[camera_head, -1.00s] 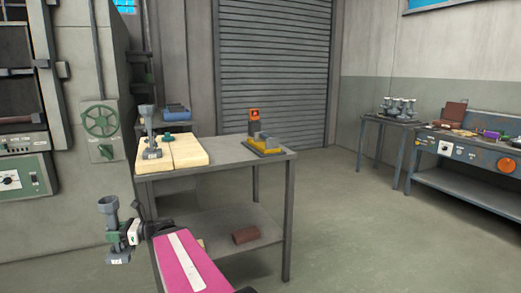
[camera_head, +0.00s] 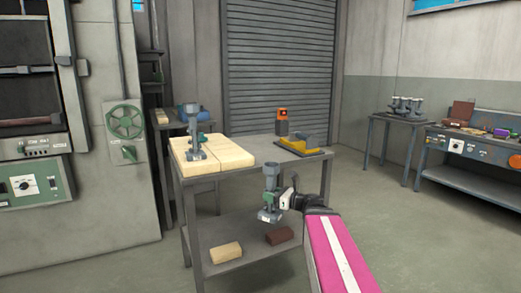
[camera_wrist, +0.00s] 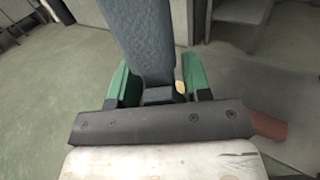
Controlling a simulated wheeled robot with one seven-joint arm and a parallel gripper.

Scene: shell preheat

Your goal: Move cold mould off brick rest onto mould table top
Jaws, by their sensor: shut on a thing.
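My gripper (camera_head: 278,200) is shut on a grey mould (camera_head: 270,176) with a cup-shaped top and a wider foot. It holds the mould upright in the air in front of the mould table (camera_head: 232,178). In the wrist view the mould's dark grey stem (camera_wrist: 145,40) stands between the green jaws (camera_wrist: 157,92). A second, similar mould (camera_head: 195,148) stands upright on the pale brick rest (camera_head: 228,154) at the left of the table top. A green part shows beside it.
A yellow and grey device (camera_head: 305,146) and an orange-fronted box (camera_head: 282,122) stand at the table's back right. Bare top (camera_head: 262,146) lies between them and the bricks. A pale brick (camera_head: 226,252) and a red-brown brick (camera_head: 279,235) lie on the lower shelf.

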